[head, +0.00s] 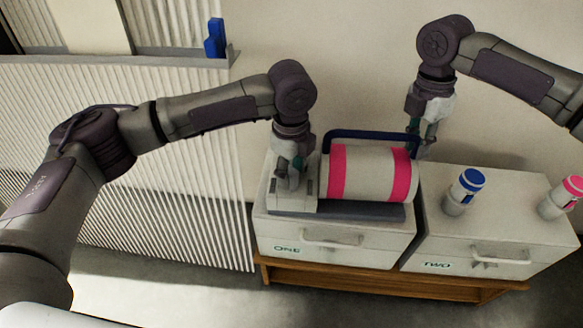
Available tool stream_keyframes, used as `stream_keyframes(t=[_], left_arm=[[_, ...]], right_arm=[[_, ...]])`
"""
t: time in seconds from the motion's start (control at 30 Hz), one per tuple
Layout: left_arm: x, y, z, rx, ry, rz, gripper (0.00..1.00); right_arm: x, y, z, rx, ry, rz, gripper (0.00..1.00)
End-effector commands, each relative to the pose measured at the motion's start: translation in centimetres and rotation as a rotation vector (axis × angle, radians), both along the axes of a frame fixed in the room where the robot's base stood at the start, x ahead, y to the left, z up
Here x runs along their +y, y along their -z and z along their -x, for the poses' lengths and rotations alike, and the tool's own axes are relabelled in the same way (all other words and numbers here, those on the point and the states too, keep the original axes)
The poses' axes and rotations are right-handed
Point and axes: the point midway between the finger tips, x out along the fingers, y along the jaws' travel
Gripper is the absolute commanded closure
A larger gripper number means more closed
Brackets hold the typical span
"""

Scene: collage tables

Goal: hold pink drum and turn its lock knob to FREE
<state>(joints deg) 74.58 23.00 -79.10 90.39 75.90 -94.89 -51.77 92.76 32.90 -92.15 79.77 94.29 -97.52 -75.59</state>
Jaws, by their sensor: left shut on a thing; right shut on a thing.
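The pink drum (372,174), white with pink bands, lies on its side in a grey cradle (370,212) on the left cabinet. A dark blue bar (370,134) runs along its far upper side. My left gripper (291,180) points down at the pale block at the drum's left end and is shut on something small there. I take it to be the lock knob, mostly hidden by the fingers; its setting cannot be read. My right gripper (425,150) is shut at the drum's right end, by the end of the blue bar; its exact grip is unclear.
The cradle stands on the drawer cabinet marked ONE (345,250). The cabinet marked TWO (480,255) stands to its right, with a blue-capped bottle (458,200) and a pink-capped bottle (552,206) on top. A ribbed panel (190,190) is at left.

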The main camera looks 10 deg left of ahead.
Motion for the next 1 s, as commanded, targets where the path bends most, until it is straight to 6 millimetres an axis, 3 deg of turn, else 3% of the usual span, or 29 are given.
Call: stream_keyframes(t=[0.03, 0.2, 0.63, 1.0], left_arm=[[-0.08, -0.02, -0.18, -0.007, -0.002, 0.005, 0.77], [-0.16, -0.04, -0.23, -0.009, -0.002, 0.007, 1.0], [-0.4, -0.04, -0.17, -0.009, -0.066, 0.011, 1.0], [-0.52, -0.08, -0.15, -0.009, -0.353, 0.014, 1.0]], right_arm=[[0.2, -0.04, 0.1, 0.001, -0.009, -0.002, 1.0], [0.33, -0.01, 0.15, 0.003, -0.013, -0.003, 1.0], [0.65, 0.11, 0.29, 0.006, -0.02, -0.008, 1.0], [0.71, 0.17, 0.28, 0.005, -0.02, -0.01, 1.0]])
